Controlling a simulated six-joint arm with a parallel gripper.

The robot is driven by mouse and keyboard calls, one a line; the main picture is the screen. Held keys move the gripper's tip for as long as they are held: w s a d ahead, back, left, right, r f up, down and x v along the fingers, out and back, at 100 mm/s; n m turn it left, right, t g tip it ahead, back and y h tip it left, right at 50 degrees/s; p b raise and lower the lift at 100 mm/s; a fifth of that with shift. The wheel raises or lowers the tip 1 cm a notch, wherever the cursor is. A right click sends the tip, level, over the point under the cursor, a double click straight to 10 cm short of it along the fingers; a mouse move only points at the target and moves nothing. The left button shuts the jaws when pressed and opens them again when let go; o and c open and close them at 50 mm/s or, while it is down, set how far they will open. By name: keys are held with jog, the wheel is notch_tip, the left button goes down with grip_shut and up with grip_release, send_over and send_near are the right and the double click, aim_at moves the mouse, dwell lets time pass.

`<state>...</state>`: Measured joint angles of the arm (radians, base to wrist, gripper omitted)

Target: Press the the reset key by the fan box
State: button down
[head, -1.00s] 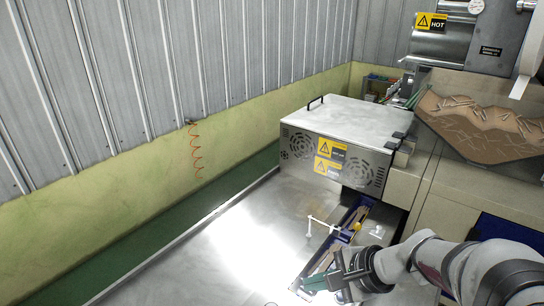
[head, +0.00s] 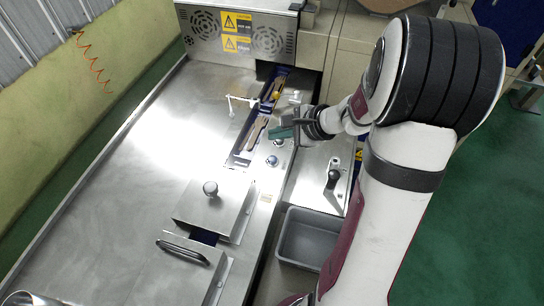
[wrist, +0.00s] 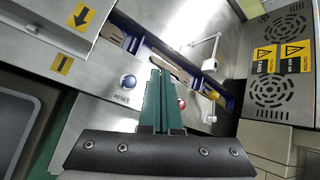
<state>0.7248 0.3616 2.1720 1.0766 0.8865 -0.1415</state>
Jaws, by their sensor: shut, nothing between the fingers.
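The reset key is a round blue button (wrist: 128,81) with the word RESET under it, on the steel panel beside the stick channel. In the head view a blue button (head: 272,160) shows just below my gripper. My gripper (head: 273,132) has green fingers, shut and empty, above the panel beside the channel. In the wrist view the fingers (wrist: 163,76) lie just right of the reset key, apart from it in the picture; their height over it is unclear. The fan box (head: 238,32) with fan grilles and yellow warning labels stands at the back; it also shows in the wrist view (wrist: 282,65).
Wooden sticks lie in the blue channel (head: 240,150). A white bracket (head: 240,101) stands beside it. A grey bin (head: 310,238) is in front.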

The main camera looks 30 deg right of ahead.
jog(key=shift+f, duration=3.2)
jog(key=shift+f, duration=0.4)
jog(key=shift+f, duration=0.45)
jog(key=shift+r, duration=0.9)
jog(key=shift+r, duration=2.5)
